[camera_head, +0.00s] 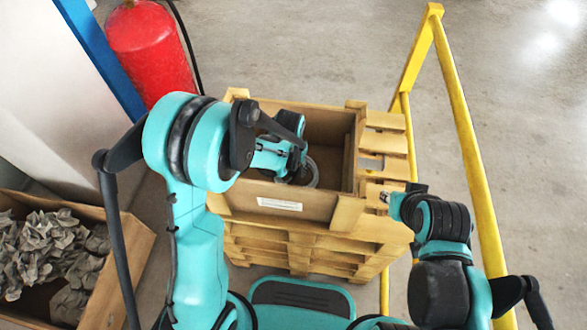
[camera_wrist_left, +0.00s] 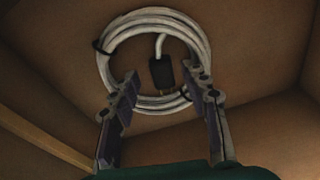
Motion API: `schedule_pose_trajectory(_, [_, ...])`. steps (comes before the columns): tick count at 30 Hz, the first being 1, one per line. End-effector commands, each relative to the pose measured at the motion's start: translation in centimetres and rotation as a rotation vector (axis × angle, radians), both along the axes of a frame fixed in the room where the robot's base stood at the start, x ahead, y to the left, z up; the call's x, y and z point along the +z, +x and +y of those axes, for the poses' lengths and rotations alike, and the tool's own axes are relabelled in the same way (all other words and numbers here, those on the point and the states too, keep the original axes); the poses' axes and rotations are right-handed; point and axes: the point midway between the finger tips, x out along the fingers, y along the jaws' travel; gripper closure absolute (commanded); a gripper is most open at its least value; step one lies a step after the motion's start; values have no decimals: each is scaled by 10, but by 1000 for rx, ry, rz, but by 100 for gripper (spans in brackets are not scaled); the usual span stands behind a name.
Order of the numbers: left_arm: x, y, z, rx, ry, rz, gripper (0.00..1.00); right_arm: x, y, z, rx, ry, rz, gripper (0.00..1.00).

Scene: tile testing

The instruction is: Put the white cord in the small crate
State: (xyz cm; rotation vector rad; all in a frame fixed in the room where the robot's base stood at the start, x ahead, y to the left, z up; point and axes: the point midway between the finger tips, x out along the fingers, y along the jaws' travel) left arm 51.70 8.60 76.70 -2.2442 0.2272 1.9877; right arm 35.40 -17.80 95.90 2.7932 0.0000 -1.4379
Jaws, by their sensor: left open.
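The white cord (camera_wrist_left: 150,20) is a tied coil with a dark plug hanging inside its loop. It lies on the floor of a wooden crate (camera_head: 331,119); in the head view only a part of the coil (camera_head: 314,172) shows past my left gripper. My left gripper (camera_wrist_left: 170,88) reaches down into this crate. Its fingers are apart, over the near part of the coil, with nothing clamped between them. My right gripper (camera_head: 388,197) is at the crate's right side, above the pallet wood; its jaws are too small to read. I cannot tell which box is the small crate.
The crate stands on stacked wooden pallets (camera_head: 300,250), with slatted wood (camera_head: 386,143) at its right. An open box (camera_head: 125,262) of crumpled grey paper is at the lower left. A red cylinder (camera_head: 150,50) stands behind, and a yellow rail (camera_head: 455,100) runs along the right.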

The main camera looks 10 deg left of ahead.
Motion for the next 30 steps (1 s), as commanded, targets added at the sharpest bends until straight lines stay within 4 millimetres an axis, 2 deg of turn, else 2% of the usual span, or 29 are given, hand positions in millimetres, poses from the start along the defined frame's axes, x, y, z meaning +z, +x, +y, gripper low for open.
schedule_pose_trajectory(1, [16,-2,0,0,0,0,54,9,0,0,0,0,0,72])
schedule_pose_trajectory(3, [33,-4,1,0,0,0,54,16,0,0,0,0,0,72])
schedule_pose_trajectory(9, [75,-9,2,0,0,0,54,33,0,0,0,0,0,72])
schedule_pose_trajectory(20, [116,-18,9,11,-4,-24,54,41,0,0,0,0,0,72])
schedule_pose_trajectory(23, [141,-31,20,31,-13,-72,54,41,0,0,0,0,0,72])
schedule_pose_trajectory(27, [182,-60,41,72,-27,-170,54,41,0,0,0,0,0,72])
schedule_pose_trajectory(30, [204,-84,55,102,-35,-243,54,40,0,0,0,0,0,72])
